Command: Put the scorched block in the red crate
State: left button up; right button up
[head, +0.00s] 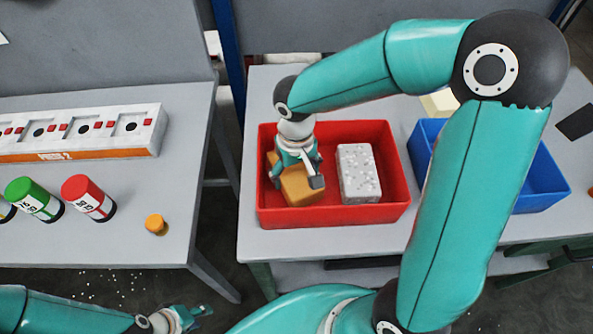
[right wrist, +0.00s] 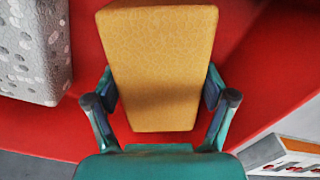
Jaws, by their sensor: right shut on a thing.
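The scorched block (head: 300,190) is tan-brown and is inside the left part of the red crate (head: 385,213). My right gripper (head: 297,176) reaches down into the crate and is shut on this block. In the right wrist view the block (right wrist: 160,65) sits between the two fingers (right wrist: 160,103), with red crate surface around it. I cannot tell whether it touches the crate floor. My left gripper (head: 190,317) is low in the head view, away from the crate, and its fingers are too small to read.
A grey speckled block (head: 358,172) lies in the crate, right of the held block. A blue crate (head: 542,198) stands to the right, partly behind my right arm. The left table holds a white press unit (head: 80,133), a green can (head: 34,199), a red can (head: 88,197) and an orange-topped piece (head: 155,223).

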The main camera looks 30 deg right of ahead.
aim_at(297, 171)
jog(key=shift+f, duration=0.25)
jog(key=o, duration=0.9)
notch_tip(297, 171, up, 12)
jog(key=shift+s, duration=0.1)
dwell(0.6)
